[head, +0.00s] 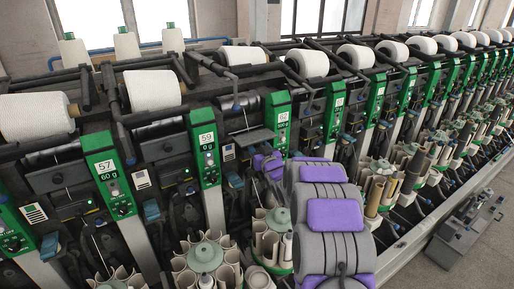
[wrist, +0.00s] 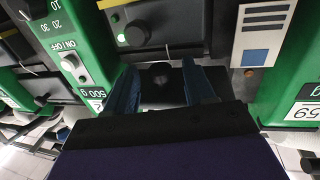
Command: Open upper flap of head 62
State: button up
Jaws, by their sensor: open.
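Head 62 has a green panel (head: 281,118) marked 62 and 500 g; its 500 g label shows upside down in the wrist view. Left of that panel, a dark grey flap (head: 252,137) appears to stick out from the machine face; its exact angle is hard to tell. My gripper (wrist: 160,82) is open, its two blue fingers apart, in front of the dark bay between the 59 and 62 panels. In the head view my wrist hides most of the fingers, just below the flap.
A green panel marked 59 (head: 207,142) stands left of my gripper, and one marked 57 (head: 109,175) farther left. White yarn cones (head: 152,88) line the top. Bobbin holders (head: 204,258) stand low in front.

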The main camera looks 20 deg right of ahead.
jog(key=shift+w, duration=0.95)
grip_shut()
